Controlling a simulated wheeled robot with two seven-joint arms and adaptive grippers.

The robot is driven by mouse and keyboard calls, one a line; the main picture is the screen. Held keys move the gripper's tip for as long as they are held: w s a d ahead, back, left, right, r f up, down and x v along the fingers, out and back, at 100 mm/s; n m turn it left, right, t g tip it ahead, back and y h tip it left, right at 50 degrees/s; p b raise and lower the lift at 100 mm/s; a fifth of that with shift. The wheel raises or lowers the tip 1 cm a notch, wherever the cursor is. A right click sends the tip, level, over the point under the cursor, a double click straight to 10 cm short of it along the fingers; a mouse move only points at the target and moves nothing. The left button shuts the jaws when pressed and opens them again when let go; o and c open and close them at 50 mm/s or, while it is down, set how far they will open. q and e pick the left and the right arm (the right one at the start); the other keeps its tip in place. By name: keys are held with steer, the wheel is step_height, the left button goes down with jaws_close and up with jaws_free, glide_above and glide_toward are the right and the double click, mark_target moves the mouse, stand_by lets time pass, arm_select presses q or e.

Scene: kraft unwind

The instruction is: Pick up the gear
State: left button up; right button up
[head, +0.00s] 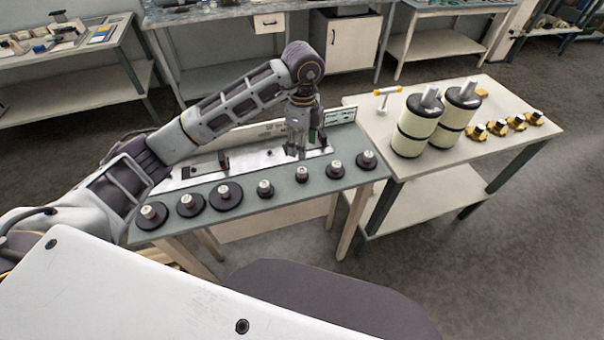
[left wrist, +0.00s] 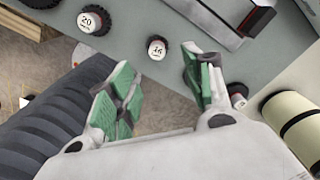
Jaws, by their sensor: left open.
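Several black gears with pale hubs stand in a row along the front of the grey-green bench (head: 285,200). They include large ones at the left (head: 151,213) and a small one (head: 302,174) below my left gripper (head: 297,145). In the left wrist view, my left gripper (left wrist: 158,62) is open and empty, with green finger pads. A small gear with a numbered pale hub (left wrist: 157,48) shows in the gap just beyond the fingertips, apart from them. A gear marked 20 (left wrist: 92,20) lies to its left. Another gear (left wrist: 238,95) is partly hidden by the right finger. My right gripper is not in view.
A cream table (head: 470,150) at the right holds two black-and-cream rolls (head: 413,125), a yellow-ended handle (head: 385,98) and several yellow-and-black pieces (head: 516,121). A pale plate with dark fixtures (head: 245,160) lies behind the gears. Other benches stand further back.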

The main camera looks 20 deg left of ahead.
mark_target(302, 170)
arm_select(q)
steer(key=shift+f+p, duration=0.35)
steer(key=shift+f, duration=2.8)
steer(key=shift+f, duration=0.1)
steer(key=shift+s+f+p, duration=0.15)
steer(key=shift+f+p, duration=0.2)
steer(key=shift+f, duration=0.6)
steer(key=shift+s+f+p, duration=0.15)
steer(key=shift+f+p, duration=0.15)
steer(key=shift+f, duration=1.25)
steer(key=shift+c, duration=0.3)
jaws_close()
